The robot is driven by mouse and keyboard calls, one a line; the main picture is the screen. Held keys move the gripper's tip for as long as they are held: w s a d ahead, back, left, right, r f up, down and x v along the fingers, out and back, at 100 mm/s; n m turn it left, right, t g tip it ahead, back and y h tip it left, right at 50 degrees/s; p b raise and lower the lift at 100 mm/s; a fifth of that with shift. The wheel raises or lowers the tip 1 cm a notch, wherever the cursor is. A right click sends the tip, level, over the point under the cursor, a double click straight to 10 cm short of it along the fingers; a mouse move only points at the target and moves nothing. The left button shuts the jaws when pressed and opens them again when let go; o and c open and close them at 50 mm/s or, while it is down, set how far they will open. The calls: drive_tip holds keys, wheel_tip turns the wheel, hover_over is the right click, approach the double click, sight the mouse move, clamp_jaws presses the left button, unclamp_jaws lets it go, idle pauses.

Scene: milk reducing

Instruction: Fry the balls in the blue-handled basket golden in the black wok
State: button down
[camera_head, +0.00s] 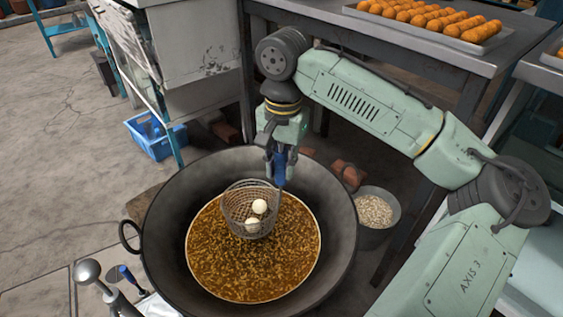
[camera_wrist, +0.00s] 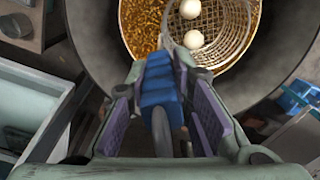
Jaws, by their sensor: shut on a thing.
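The black wok (camera_head: 172,235) stands in the middle of the head view, with brown, bubbling-looking oil (camera_head: 250,280) in it. The wire basket (camera_head: 234,209) is over the far part of the oil; I cannot tell how deep its bottom sits. Two pale, cream-coloured balls (camera_head: 259,206) lie in the basket. My gripper (camera_head: 281,160) is shut on the basket's blue handle (camera_head: 280,172) above the wok's far rim. In the wrist view the blue handle (camera_wrist: 160,88) lies between my gripper's fingers (camera_wrist: 163,115), and the basket (camera_wrist: 215,50) with both balls (camera_wrist: 194,39) shows beyond it.
A grey bucket of pale bits (camera_head: 374,211) stands right of the wok. A blue crate (camera_head: 155,138) is on the floor at left. A ladle-like metal tool (camera_head: 89,272) is at front left.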

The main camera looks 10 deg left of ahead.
wheel_tip(320, 180, down, 17)
drive_tip(key=b, duration=0.7)
drive_tip(key=shift+f+b, duration=0.15)
drive_tip(key=shift+b, duration=0.15)
idle(6.3)
